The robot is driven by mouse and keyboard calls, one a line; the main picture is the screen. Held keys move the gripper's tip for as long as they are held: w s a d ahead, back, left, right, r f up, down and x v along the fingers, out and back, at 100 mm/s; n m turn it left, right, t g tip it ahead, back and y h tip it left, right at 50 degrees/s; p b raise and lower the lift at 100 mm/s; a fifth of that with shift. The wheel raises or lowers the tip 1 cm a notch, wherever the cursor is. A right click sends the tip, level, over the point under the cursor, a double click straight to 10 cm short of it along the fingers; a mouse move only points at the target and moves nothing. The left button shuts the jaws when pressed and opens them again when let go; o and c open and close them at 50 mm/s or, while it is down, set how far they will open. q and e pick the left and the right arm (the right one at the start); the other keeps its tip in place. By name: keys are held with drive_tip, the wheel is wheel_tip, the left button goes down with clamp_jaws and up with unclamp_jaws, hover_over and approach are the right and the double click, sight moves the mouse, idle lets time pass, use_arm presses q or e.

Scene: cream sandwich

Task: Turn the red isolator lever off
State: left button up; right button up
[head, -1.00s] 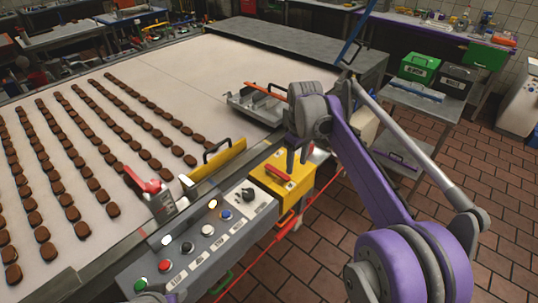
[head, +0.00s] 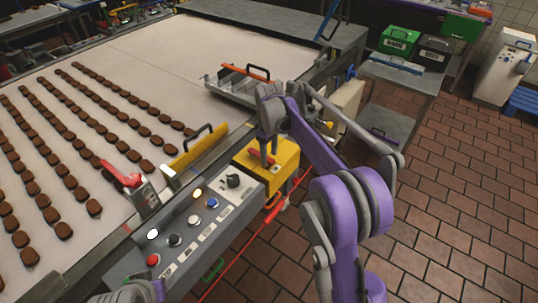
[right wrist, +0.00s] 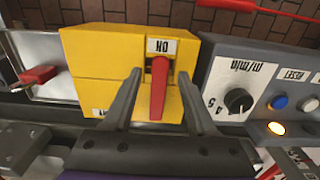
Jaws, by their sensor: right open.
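The red isolator lever (right wrist: 158,92) is on the front of a yellow box (right wrist: 88,62), with an upside-down ON label (right wrist: 161,46) at one end of it in the right wrist view. A second label low on the box is mostly hidden. My right gripper (right wrist: 159,76) is open, with one finger on each side of the lever; I cannot tell whether either touches it. In the head view, the gripper (head: 268,150) is over the yellow box (head: 284,160), and the red lever (head: 261,156) shows beside its fingers. My left gripper's fingers are not visible.
A grey control panel (head: 165,258) with buttons and a black knob (head: 233,181) adjoins the box. A red-handled device (head: 128,180) and a yellow guard (head: 196,152) stand at the conveyor edge. A red cable (head: 240,260) runs alongside.

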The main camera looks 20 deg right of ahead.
drive_tip(key=shift+f, duration=0.3)
clamp_jaws()
idle(1.3)
